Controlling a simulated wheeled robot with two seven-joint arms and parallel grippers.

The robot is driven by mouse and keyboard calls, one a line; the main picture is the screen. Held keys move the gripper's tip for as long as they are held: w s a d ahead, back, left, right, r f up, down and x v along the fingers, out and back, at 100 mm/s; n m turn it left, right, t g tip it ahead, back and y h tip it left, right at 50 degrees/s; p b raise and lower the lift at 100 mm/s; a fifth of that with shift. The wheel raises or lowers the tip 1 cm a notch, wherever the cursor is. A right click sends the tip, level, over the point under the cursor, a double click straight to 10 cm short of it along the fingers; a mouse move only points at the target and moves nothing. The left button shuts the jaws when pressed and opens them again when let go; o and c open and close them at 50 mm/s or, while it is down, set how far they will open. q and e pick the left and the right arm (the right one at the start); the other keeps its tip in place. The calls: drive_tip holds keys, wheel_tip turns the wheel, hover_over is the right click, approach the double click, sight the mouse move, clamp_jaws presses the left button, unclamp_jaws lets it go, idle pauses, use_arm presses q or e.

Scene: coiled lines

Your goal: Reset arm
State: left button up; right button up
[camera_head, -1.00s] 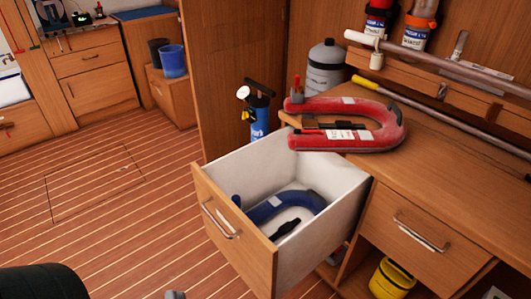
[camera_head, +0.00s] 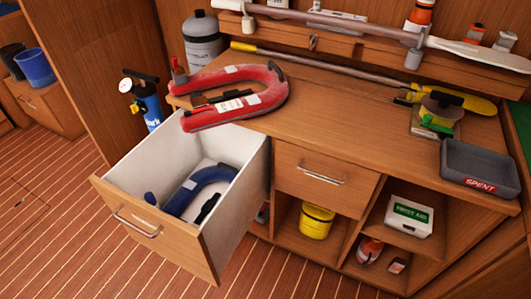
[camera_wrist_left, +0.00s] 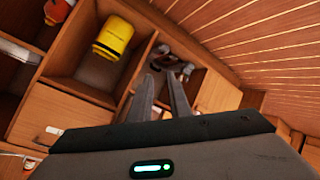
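My left gripper (camera_wrist_left: 161,88) shows in the left wrist view. Its two grey fingers stand apart with nothing visible between them, in front of the cabinet's open lower compartments. Neither gripper shows in the head view, and my right gripper is out of sight. An open drawer (camera_head: 156,218) juts out at the left of the cabinet. It holds a blue horseshoe-shaped item (camera_head: 195,190) and a small black object.
A red horseshoe float (camera_head: 270,92) lies on the worktop (camera_head: 340,125), overlapping the drawer's back corner. A grey tray (camera_head: 480,168) marked SPENT sits at right. A yellow container (camera_head: 316,221) and a first aid box (camera_head: 409,215) occupy lower compartments. The floor at left is clear.

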use_arm(q)
drive_tip(key=s+a+f+m+g, duration=0.2)
drive_tip(key=s+f+m+g, duration=0.1)
drive_tip(key=f, duration=0.3)
drive_tip(key=s+a+f+m+g+y+p, duration=0.1)
drive_tip(key=s+a+f+m+g, duration=0.1)
drive_tip(key=f, duration=0.4)
drive_tip(key=a+m+g, duration=0.1)
drive_tip(key=m, duration=0.1)
drive_tip(key=shift+s+f+m, duration=0.2)
drive_tip(key=shift+s+m, duration=0.1)
drive_tip(key=shift+s, duration=0.1)
